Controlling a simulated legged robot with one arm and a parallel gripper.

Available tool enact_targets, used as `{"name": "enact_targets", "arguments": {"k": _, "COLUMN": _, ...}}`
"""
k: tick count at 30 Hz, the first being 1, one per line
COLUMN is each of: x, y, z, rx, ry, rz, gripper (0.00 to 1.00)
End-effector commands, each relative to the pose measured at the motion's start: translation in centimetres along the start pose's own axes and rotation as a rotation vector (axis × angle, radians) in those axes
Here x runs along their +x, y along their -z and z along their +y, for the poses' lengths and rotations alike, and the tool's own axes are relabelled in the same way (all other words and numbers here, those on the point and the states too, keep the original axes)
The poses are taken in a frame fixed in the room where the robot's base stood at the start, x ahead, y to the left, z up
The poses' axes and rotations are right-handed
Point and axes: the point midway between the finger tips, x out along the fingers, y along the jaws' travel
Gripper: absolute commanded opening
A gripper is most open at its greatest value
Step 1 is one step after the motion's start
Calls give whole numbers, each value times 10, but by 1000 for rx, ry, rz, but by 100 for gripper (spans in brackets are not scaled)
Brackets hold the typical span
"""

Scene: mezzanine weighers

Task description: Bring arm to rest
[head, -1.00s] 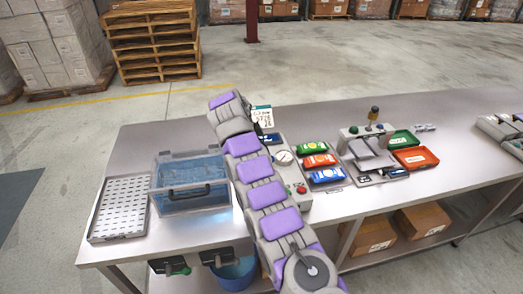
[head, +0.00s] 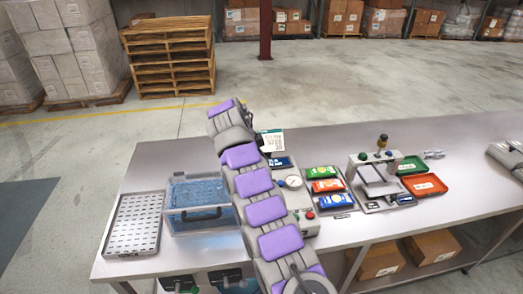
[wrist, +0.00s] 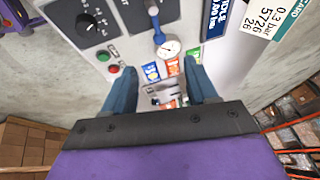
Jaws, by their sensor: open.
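My purple and grey arm crosses the middle of the head view, from the bottom edge up over the table (head: 440,135). My gripper (wrist: 162,85) shows in the wrist view with its two blue-grey fingers apart. No object is held between them. Beyond the fingers is a grey machine (wrist: 125,50) with a black dial, a green and a red button, a round gauge (wrist: 168,48) and a display reading IDLE. In the head view the gripper itself is hidden behind the arm, and the machine (head: 305,225) is partly covered by it.
A clear blue bin (head: 195,225) and a slotted tray (head: 133,222) lie left of my arm. Green, red and blue packets (head: 327,186) lie to the right, near a weighing device (head: 375,175) and red and green trays (head: 425,185). Stacked pallets (head: 170,60) stand behind.

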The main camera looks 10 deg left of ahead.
Motion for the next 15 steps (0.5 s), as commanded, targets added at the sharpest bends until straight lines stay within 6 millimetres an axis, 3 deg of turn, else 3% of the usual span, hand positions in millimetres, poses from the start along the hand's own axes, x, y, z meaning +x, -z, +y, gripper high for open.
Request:
{"name": "enact_targets", "arguments": {"k": 7, "x": -4, "y": 11, "z": 2, "rx": -26, "ry": -10, "rz": 2, "gripper": 57}}
{"name": "enact_targets", "arguments": {"k": 15, "x": -30, "y": 71, "z": 27, "rx": -210, "ry": -60, "rz": -14, "gripper": 57}}
